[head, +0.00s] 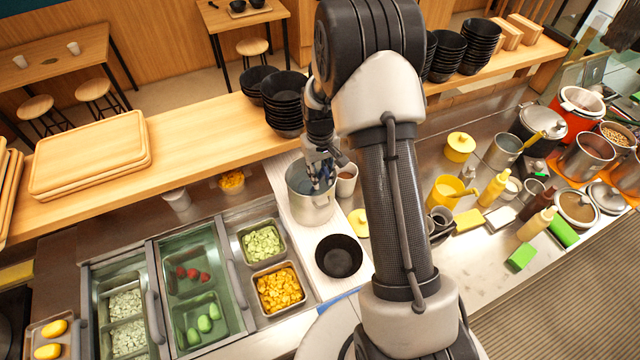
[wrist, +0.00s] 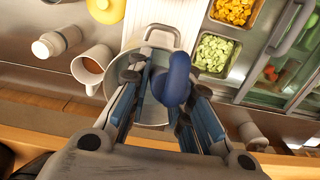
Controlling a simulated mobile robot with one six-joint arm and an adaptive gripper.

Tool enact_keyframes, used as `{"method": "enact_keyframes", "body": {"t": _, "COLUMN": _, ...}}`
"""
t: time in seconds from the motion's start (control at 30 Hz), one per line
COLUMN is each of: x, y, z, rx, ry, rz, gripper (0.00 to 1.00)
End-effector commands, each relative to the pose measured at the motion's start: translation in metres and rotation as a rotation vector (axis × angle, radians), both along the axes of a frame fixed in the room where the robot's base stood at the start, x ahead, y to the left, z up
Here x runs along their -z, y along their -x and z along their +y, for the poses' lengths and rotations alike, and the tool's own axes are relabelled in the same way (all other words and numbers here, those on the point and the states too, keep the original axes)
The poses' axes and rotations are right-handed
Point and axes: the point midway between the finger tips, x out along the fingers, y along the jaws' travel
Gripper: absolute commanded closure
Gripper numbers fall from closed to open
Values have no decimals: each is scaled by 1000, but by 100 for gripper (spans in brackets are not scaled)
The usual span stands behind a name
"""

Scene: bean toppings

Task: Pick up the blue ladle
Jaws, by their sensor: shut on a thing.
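The blue ladle (wrist: 177,82) shows in the wrist view as a dark blue rounded handle end between my fingers. My gripper (wrist: 163,78) is shut on it. In the head view my gripper (head: 321,163) points down into the mouth of a steel pot (head: 308,206). A bit of blue shows there at the fingers, but I cannot tell ladle from finger pads. The pot also shows in the wrist view (wrist: 162,35), below and around the fingers. The ladle's lower part is hidden by the fingers and pot.
A mug (head: 346,181) stands close beside the pot at the right. A black bowl (head: 339,256) sits in front of it. Stacked black bowls (head: 285,100) stand on the wooden shelf (head: 190,140) behind. Topping trays (head: 262,243) lie at the left.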

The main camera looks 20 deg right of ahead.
Motion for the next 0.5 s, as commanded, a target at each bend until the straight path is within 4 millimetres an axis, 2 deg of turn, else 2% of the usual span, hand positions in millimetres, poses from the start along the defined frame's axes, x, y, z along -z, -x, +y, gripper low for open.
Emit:
{"method": "enact_keyframes", "body": {"t": 0.1, "x": -26, "y": -2, "z": 0, "rx": 0, "ry": 1, "rz": -7, "gripper": 100}}
{"method": "enact_keyframes", "body": {"t": 0.5, "x": -102, "y": -2, "z": 0, "rx": 0, "ry": 1, "rz": -7, "gripper": 100}}
